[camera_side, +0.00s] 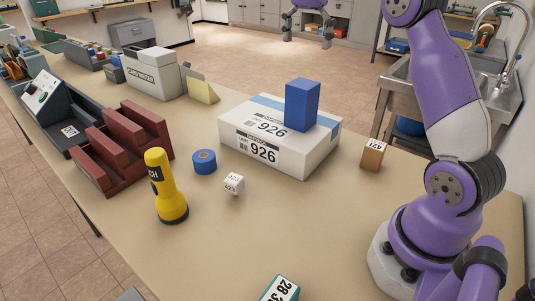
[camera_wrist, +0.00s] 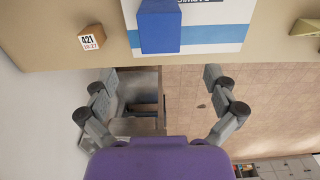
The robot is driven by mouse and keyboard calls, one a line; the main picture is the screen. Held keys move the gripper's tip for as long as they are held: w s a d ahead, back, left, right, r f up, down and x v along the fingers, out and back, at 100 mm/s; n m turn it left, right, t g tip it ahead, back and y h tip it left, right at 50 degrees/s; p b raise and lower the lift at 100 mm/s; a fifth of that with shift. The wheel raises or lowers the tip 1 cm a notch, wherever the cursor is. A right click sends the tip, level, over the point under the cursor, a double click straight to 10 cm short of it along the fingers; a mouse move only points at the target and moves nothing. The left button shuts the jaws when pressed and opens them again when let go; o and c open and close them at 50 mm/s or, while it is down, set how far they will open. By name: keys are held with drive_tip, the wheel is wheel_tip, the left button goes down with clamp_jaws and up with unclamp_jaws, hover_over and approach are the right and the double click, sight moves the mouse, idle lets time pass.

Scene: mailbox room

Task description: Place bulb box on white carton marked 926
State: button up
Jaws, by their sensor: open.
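A tall plain blue box (camera_side: 302,104), likely the bulb box, stands upright on top of the white carton marked 926 (camera_side: 262,158), near its right back part. In the wrist view the blue box (camera_wrist: 160,27) sits at the top, over the blue stripe of the white carton (camera_wrist: 222,40). My gripper (camera_side: 307,36) is open and empty, up beyond the far side of the carton and apart from the blue box. In the wrist view its spread fingers (camera_wrist: 160,78) have nothing between them.
A small brown box marked 421 (camera_side: 373,154) stands right of the carton. A teal-edged box (camera_side: 280,288) is at the front. The front middle table is clear.

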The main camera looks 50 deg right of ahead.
drive_tip(key=s+a+n+t, duration=0.3)
drive_tip(key=s+a+n, duration=0.2)
drive_tip(key=a+n, duration=0.45)
drive_tip(key=s+a+f+n+t, duration=0.2)
drive_tip(key=s+a+f+n, duration=0.5)
drive_tip(key=s+f+n, duration=0.1)
drive_tip(key=shift+s+f+t, duration=0.3)
drive_tip(key=shift+s+f, duration=0.05)
drive_tip(key=shift+f, duration=0.05)
